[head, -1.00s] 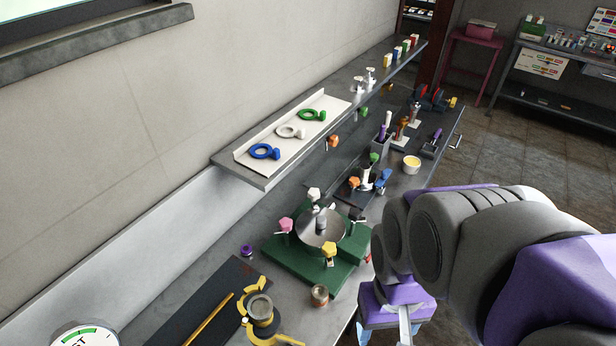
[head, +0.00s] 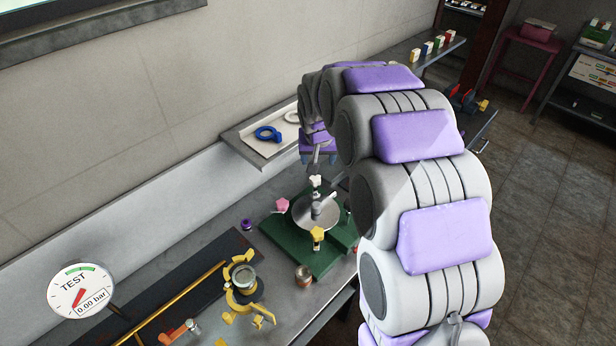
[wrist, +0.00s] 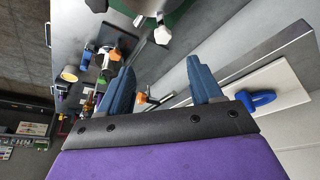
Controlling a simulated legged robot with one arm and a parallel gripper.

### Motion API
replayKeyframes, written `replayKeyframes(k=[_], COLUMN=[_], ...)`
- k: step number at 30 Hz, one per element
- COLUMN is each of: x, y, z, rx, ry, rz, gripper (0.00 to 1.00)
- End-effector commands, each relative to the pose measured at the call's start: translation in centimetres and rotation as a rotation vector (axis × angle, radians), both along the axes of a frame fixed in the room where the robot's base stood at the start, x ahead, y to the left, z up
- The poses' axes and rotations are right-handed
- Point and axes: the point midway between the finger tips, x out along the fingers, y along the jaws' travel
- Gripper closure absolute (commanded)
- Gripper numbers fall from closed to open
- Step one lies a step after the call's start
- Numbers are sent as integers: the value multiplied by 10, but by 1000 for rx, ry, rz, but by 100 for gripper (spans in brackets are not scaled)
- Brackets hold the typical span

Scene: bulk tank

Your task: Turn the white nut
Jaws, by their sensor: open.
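The white nut (head: 316,181) is a small lobed knob on the back side of the green fixture, behind its round metal lid (head: 312,214). In the wrist view the white nut (wrist: 162,35) lies ahead of the fingertips, sideways between the two fingers and apart from them. My gripper (head: 317,165) points down just above the nut. In the wrist view its two blue fingers (wrist: 162,68) are spread with nothing between them. A pink nut (head: 282,206) and a yellow nut (head: 318,233) sit on the same fixture. My arm hides the fixture's right side.
A shelf (head: 232,140) with a blue ring wrench (head: 268,134) and a white ring wrench (head: 291,117) is close behind my gripper.

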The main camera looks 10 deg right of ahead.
Motion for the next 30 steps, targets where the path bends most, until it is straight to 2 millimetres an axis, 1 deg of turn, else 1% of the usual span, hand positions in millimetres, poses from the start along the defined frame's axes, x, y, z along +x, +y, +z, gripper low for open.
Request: replayKeyframes(k=[1,3,8,11,16,25,30], x=[9,17,24,28,40,61,72], y=[0,1,6,10,7,-9,-7], z=[-3,-4,-11,-23,-54,-108,-136], rx=[2,3,0,-4,-3,8,4], ry=[-9,-24,-32,-29,-25,-26,-26], rz=[-3,-5,-7,-6,-6,-8,-7], gripper=[35,35,35,35,35,35,35])
